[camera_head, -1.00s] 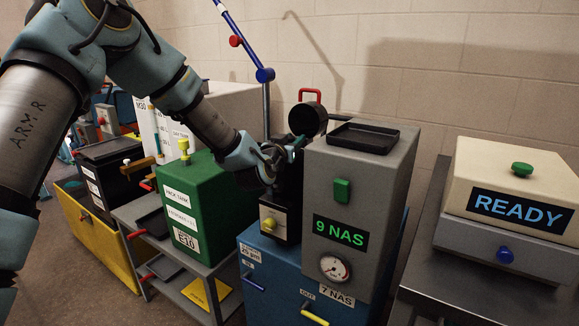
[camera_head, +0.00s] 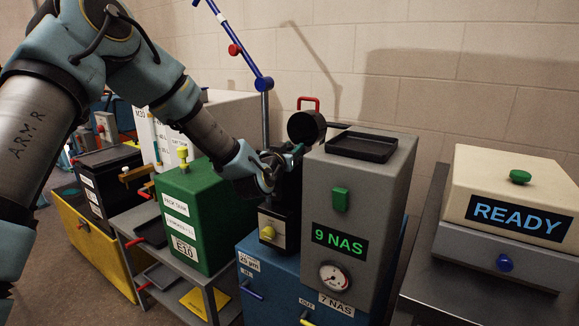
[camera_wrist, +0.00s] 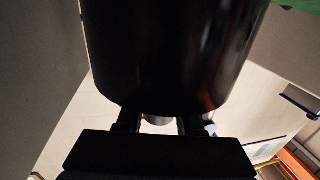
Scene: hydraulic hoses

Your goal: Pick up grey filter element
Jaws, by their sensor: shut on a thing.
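My gripper (camera_head: 276,165) reaches in front of the upper part of the black filter housing (camera_head: 284,210). In the wrist view its two fingers (camera_wrist: 158,126) are shut on a small pale grey piece (camera_wrist: 159,120), which looks like part of the grey filter element. The rest of the element is hidden. A large dark cylinder (camera_wrist: 175,55) fills the wrist view just beyond the fingers. In the head view a dark round part (camera_head: 304,127) with a red handle (camera_head: 308,101) stands just beyond and above my gripper.
The grey cabinet reading 9 NAS (camera_head: 330,285) stands close to the right of my gripper, with a black tray (camera_head: 361,146) on top. A green tank (camera_head: 205,220) is to the left. A blue-jointed pole (camera_head: 264,84) rises behind. The READY box (camera_head: 515,175) is far right.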

